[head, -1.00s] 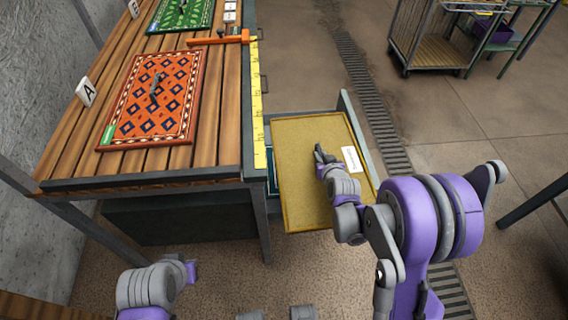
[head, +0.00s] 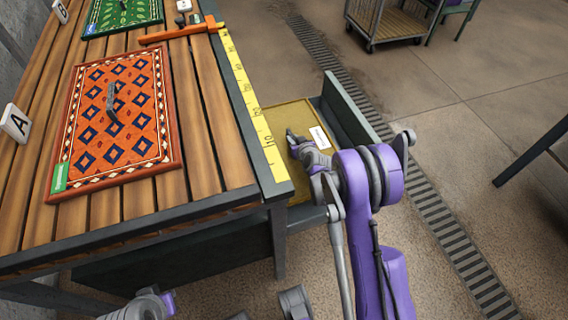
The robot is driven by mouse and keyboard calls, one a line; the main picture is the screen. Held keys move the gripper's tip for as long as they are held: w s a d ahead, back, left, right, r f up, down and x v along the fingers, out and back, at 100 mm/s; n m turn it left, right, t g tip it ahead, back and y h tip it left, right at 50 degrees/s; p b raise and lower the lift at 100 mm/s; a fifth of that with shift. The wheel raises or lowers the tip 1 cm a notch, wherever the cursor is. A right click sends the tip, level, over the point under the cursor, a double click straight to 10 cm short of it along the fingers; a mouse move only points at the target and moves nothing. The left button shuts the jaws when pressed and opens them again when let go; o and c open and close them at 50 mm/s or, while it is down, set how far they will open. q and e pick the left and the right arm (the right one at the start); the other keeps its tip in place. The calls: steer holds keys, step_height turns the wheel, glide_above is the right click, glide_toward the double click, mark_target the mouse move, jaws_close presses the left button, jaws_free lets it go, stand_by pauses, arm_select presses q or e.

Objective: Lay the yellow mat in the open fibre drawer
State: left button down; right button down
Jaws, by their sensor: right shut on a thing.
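The yellow mat (head: 274,118), with a white label (head: 320,137), lies at the open drawer (head: 348,113), between the table's edge and the drawer's right wall. Its near left part is hidden by the table and my arm. I cannot tell whether it rests flat on the drawer bottom. My right gripper (head: 292,137) is over the middle of the mat and shut on it; the fingertips are small and partly hidden. My left arm shows at the bottom left, with its end near a purple part (head: 168,301); its jaw state cannot be made out.
The slatted table (head: 200,120) holds an orange patterned rug (head: 135,80), a green rug (head: 95,18), an orange clamp bar (head: 180,34) and a yellow ruler (head: 250,105). A cart (head: 385,25) stands far back. Floor right of the drawer is open, with a drain grate (head: 430,205).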

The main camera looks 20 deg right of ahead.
step_height(320, 180, down, 10)
steer(key=shift+w+f+b, duration=0.1)
steer(key=shift+b, duration=1.15)
steer(key=shift+f+b, duration=0.45)
steer(key=shift+f, duration=0.1)
steer(key=c, duration=0.8)
jaws_free()
steer(key=shift+r, duration=0.1)
